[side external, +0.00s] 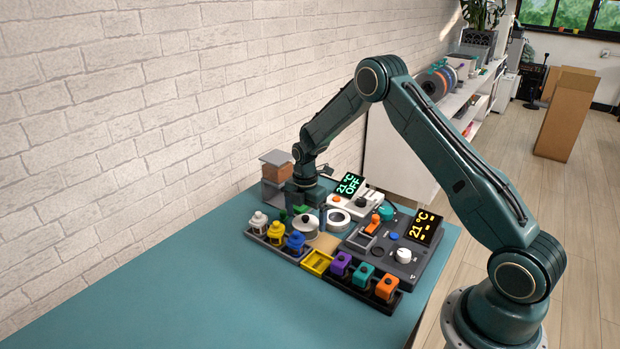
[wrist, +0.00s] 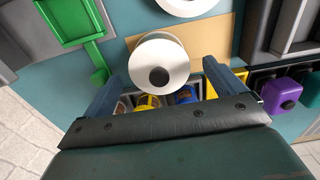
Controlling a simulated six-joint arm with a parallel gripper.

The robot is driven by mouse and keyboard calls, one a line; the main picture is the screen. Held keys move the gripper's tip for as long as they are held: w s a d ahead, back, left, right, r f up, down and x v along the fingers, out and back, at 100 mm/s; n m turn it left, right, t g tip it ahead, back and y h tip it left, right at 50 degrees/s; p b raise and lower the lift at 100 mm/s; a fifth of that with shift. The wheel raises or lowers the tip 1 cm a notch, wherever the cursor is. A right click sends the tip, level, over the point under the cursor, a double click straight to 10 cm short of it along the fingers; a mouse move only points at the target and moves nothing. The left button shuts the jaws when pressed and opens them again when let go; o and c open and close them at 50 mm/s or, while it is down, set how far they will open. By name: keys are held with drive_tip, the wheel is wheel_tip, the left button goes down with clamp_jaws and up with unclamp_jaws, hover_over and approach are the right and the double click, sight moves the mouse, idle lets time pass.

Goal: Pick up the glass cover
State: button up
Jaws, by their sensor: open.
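The likely glass cover is a round, pale, lidded piece with a dark knob (wrist: 178,52), seen from above in the wrist view. It looks whitish, and I cannot tell how clear its wall is. In the side view it stands on the bench below my gripper (side external: 310,214). In the wrist view my gripper (wrist: 161,72) is open, with one blue finger on each side of the knob. The fingers are apart from the knob and hold nothing. I cannot tell how far above the cover they are.
A tan board (wrist: 213,40) lies by the cover, with a green tray (wrist: 72,20) to its left. A heater unit (side external: 404,255) is right. The teal bench (side external: 190,285) is clear at front left.

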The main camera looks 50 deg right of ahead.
sight(305, 216)
drive_tip(key=shift+f, duration=1.65)
drive_tip(key=c, duration=1.1)
